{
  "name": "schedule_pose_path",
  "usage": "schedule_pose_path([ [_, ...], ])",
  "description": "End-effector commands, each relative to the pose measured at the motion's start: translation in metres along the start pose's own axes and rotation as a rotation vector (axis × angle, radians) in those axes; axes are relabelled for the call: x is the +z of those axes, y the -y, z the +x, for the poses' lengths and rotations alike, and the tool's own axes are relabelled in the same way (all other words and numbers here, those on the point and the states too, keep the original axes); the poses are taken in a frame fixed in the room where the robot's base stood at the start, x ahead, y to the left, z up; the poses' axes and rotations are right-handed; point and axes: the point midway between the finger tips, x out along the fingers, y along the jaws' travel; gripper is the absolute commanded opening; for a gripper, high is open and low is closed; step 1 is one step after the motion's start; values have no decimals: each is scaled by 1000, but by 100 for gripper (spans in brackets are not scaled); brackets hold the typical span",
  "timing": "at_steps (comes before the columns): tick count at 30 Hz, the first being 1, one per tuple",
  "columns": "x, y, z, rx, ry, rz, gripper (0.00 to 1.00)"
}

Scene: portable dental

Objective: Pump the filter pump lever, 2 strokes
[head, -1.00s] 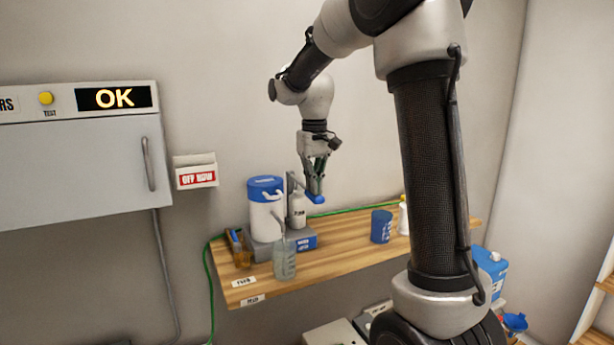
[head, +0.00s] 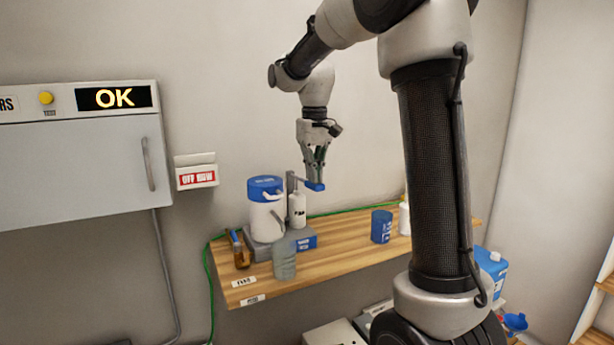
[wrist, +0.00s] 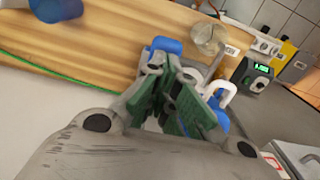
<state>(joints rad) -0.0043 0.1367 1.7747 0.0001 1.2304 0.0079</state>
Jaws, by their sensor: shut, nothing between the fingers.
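The filter pump is a white canister with a blue lid (head: 266,197) on a grey base at the left part of the wooden shelf. Its grey lever stands up beside the canister and ends in a blue grip (head: 315,186), held out to the right at roughly lid height. My gripper (head: 316,172) is shut and empty, pointing down right above the blue grip; I cannot tell whether they touch. In the wrist view the blue grip (wrist: 166,46) shows just beyond my green fingers, which partly cover it.
A clear jar (head: 285,262) stands in front of the pump, an amber bottle (head: 241,257) to the left. A blue cup (head: 381,226) is farther right. Bare shelf (head: 345,247) lies between pump and cup.

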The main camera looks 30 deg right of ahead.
Motion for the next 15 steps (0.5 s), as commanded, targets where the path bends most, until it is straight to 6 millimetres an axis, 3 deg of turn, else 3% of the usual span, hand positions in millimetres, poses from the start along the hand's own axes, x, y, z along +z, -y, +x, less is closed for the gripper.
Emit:
schedule_pose_path([
  [15, 0, 0, -38, 0, 0, 0, 0],
])
